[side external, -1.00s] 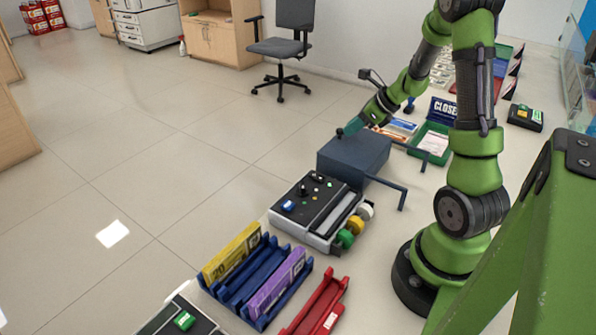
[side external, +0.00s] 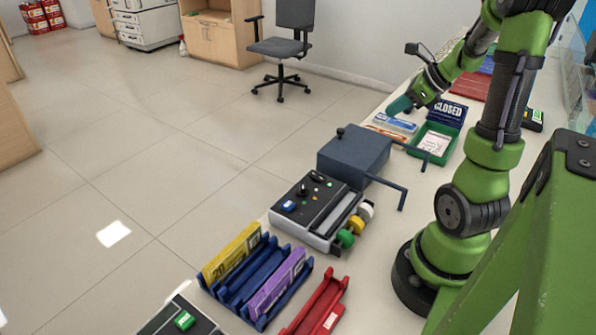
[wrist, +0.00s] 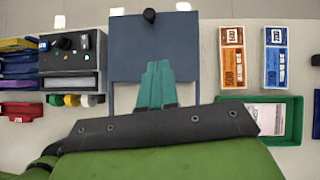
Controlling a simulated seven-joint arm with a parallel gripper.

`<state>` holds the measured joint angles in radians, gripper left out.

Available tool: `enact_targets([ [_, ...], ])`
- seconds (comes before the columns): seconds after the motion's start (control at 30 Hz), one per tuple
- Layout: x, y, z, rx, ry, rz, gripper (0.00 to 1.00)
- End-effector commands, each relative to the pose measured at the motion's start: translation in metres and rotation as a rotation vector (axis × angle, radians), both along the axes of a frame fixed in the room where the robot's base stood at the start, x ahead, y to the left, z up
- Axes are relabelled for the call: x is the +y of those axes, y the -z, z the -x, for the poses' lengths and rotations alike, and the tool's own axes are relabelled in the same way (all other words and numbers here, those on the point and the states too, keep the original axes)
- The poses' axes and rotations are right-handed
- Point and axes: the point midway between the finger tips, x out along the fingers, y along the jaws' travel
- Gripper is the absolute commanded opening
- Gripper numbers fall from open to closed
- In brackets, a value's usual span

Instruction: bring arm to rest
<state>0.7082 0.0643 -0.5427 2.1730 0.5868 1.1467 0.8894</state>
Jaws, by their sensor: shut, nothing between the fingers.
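My gripper (side external: 399,106) is at the end of my green arm, raised above the far part of the counter, past the dark blue-grey box (side external: 352,152). Its teal fingers are closed together with nothing between them. In the wrist view the shut fingers (wrist: 157,86) point up the picture and overlap the near part of the blue-grey box (wrist: 130,48). A black knob (wrist: 149,15) shows at that box's far edge. I cannot tell the exact height of the fingers above the counter, but they look clear of the box.
Orange and blue note packs (wrist: 232,57) lie beside the box. A black-and-white machine (side external: 329,232), blue racks (side external: 221,290) and a red rack (side external: 318,305) line the near counter.

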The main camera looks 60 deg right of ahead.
Motion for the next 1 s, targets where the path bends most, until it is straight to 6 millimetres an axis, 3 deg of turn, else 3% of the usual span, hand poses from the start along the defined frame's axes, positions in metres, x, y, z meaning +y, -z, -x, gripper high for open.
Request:
enact_targets([
  [0.17, 0.000, 0.002, 0.008, 0.021, -0.090, 0.076, 0.00],
  [0.27, 0.020, 0.006, 0.006, 0.050, -0.303, 0.203, 0.00],
  [0.5, 0.134, -0.019, -0.027, -0.002, -1.164, 0.723, 0.00],
  [0.7, 0.237, -0.046, -0.026, -0.128, -1.821, 1.247, 0.00],
  [0.83, 0.280, -0.060, -0.015, -0.209, -2.020, 1.478, 0.00],
  [1.0, 0.307, -0.072, -0.008, -0.290, -2.072, 1.576, 0.00],
])
